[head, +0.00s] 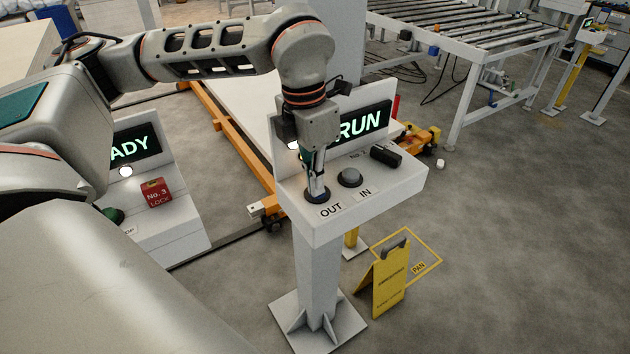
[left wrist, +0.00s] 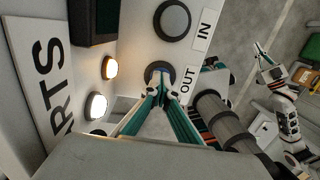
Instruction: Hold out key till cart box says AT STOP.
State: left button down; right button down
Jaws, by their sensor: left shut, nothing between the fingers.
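The cart box (head: 395,190) is a white console on a post, and its dark screen (head: 365,121) reads RUN in the part that shows. My left gripper (head: 318,196) is shut and points down onto the OUT key (head: 316,199), its fingertips at the key and covering most of it. In the left wrist view the closed fingers (left wrist: 162,92) meet the dark round OUT key (left wrist: 160,70). The grey IN key (head: 349,178) beside it is free, and it also shows in the left wrist view (left wrist: 173,19). My right gripper does not show in the head view.
A second console (head: 165,215) at the left shows ADY and carries a red No. 3 lock (head: 155,192). A black cylinder (head: 386,156) sits at the box's right. A yellow floor sign (head: 386,283) stands beside the post. An orange rail frame (head: 230,140) runs behind.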

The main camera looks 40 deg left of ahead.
pick_arm(q)
jog(key=shift+s+f, duration=0.25)
jog(key=shift+f, duration=0.05)
dwell(0.6)
jog(key=shift+r+p, duration=0.35)
notch_tip(320, 180, up, 4)
jog(key=p, duration=0.3)
jog(key=shift+w+r, duration=0.15)
notch_tip(320, 180, up, 10)
jog(key=a+b, duration=0.1)
jog(key=shift+f, duration=0.25)
dwell(0.4)
jog(key=shift+s, duration=0.2)
